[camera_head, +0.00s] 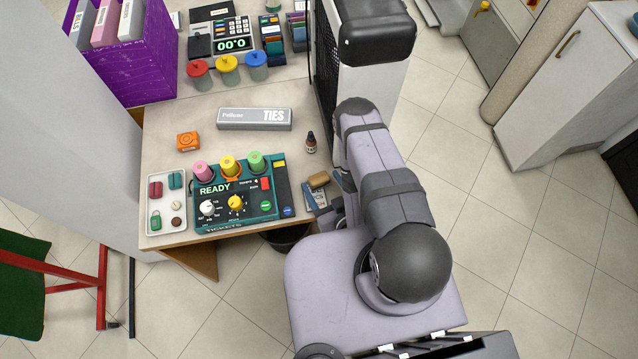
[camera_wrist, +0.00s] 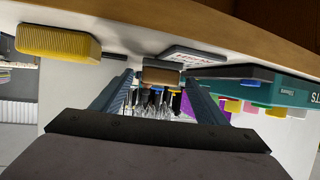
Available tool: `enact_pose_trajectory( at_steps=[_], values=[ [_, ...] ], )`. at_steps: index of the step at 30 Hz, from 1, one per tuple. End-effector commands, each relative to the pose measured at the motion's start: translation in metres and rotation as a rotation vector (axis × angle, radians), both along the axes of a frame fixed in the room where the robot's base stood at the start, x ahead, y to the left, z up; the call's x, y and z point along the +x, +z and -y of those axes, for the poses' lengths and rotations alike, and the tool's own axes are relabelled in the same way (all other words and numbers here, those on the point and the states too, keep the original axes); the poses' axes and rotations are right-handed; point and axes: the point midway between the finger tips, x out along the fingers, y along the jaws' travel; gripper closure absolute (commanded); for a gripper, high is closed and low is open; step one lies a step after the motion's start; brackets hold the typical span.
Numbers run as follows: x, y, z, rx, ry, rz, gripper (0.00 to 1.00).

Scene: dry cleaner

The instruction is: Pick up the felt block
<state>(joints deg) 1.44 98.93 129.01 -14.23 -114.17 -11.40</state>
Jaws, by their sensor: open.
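The felt block (camera_head: 318,180) is a small brown block near the front right edge of the counter, beside a blue-grey card (camera_head: 317,197). In the wrist view, the block (camera_wrist: 162,73) appears brown with a paler band, centred between the fingertips of my gripper (camera_wrist: 160,83). The jaws are open, one finger on each side. I cannot tell whether either finger touches the block. In the head view, my arm hides most of the gripper.
A teal ticket machine (camera_head: 235,205) stands left of the block, with a small dropper bottle (camera_head: 311,142) behind. In the wrist view, a yellow ribbed block (camera_wrist: 58,42) lies to the left and a pale card (camera_wrist: 195,56) close by. The counter's front edge is near.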

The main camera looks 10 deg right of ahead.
Motion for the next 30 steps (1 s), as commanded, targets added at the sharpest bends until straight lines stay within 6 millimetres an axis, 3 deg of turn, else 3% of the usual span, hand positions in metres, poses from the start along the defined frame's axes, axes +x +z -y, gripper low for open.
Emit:
enact_pose_trajectory(
  at_steps=[17, 18, 23, 24, 30],
  values=[
    [0.0093, -0.0034, -0.0025, 0.0, 0.0, -0.001, 0.33],
    [0.0092, -0.0035, -0.0025, 0.0, 0.0, -0.001, 0.35],
    [0.0092, -0.0036, -0.0025, 0.0, 0.0, -0.001, 0.73],
    [0.0092, -0.0036, -0.0025, 0.0, 0.0, -0.001, 0.77],
    [0.0092, -0.0036, -0.0024, 0.0, 0.0, 0.0, 0.77]
  ],
)
